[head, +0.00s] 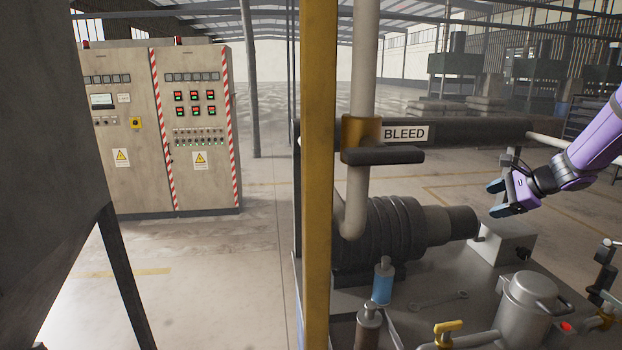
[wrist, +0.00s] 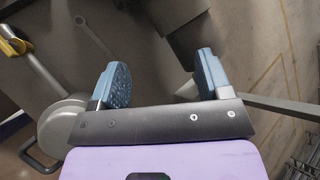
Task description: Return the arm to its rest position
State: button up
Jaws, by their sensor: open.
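My gripper (head: 497,199) is at the end of my purple arm, at the right of the head view. It points left, above the metal bench (head: 440,285). Its two blue-padded fingers are apart with nothing between them. In the wrist view my gripper (wrist: 160,82) also shows its fingers spread and empty. A dark cylindrical machine (head: 400,228) lies to the left of the gripper, and a grey box (head: 508,240) stands below it.
A yellow post (head: 318,180) and a pipe with a dark BLEED handle (head: 385,156) stand left of the gripper. A metal pot (head: 527,305), a blue-banded bottle (head: 382,285) and a wrench (head: 437,300) are on the bench. A control cabinet (head: 190,130) stands far left.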

jog(key=s+a+r+n+g+h, duration=0.1)
jog(key=s+a+r+n+g, duration=0.1)
jog(key=s+a+r+n, duration=0.55)
jog(key=s+a+r+n+g+h, duration=0.1)
jog(key=s+a+r+n, duration=0.25)
jog(key=s+a, duration=0.5)
jog(key=s+a+n+h, duration=0.2)
jog(key=s+a+n, duration=0.1)
jog(key=s, duration=0.7)
jog(key=s+a+r+n+h, duration=0.1)
jog(key=s+a+n+h, duration=0.1)
jog(key=s+n, duration=0.4)
jog(key=s+a, duration=0.1)
jog(key=s, duration=0.4)
jog(key=shift+a+r, duration=0.25)
jog(key=shift+a, duration=0.15)
jog(key=shift+w, duration=0.1)
dwell(0.9)
